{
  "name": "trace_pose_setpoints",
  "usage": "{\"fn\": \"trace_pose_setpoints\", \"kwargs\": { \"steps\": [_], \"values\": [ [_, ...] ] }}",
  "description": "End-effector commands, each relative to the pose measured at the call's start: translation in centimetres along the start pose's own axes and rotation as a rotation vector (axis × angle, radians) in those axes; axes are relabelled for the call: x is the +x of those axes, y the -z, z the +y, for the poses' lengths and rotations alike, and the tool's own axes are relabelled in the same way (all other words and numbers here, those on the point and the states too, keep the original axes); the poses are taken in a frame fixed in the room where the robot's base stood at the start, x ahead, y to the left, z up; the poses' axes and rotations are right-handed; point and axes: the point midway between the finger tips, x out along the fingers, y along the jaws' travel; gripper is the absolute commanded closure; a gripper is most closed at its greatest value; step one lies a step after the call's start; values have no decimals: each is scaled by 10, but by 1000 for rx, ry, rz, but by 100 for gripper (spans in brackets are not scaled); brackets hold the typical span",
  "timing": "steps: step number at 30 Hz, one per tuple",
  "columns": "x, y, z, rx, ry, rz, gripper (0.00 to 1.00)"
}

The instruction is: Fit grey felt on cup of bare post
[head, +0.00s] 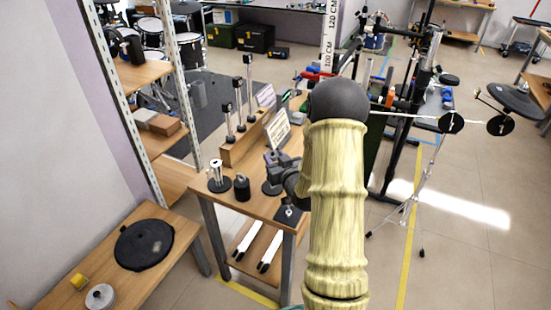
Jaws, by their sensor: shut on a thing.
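My gripper (272,160) is over the near wooden table, at the end of my arm. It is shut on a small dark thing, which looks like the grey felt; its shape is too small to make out. A short post with a pale metal top and a round black base (217,183) stands upright at the table's left side. It looks like the bare post; its cup is too small to make out. My gripper is to the right of it and apart from it.
A black cylinder (242,188) stands right of the short post. A flat black round piece (272,188) lies below my gripper, and a dark square piece (289,213) at the front edge. A wooden block (236,149) with tall black-topped posts and pale signs (277,131) stand behind.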

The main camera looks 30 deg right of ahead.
Motion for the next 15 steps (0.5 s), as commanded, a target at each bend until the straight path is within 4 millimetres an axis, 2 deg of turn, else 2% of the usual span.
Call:
{"fn": "trace_pose_setpoints", "kwargs": {
  "steps": [6, 15],
  "values": [
    [2, -13, 0, 0, 0, 0, 86],
    [3, -22, 0, 0, 0, 0, 86]
  ]
}}
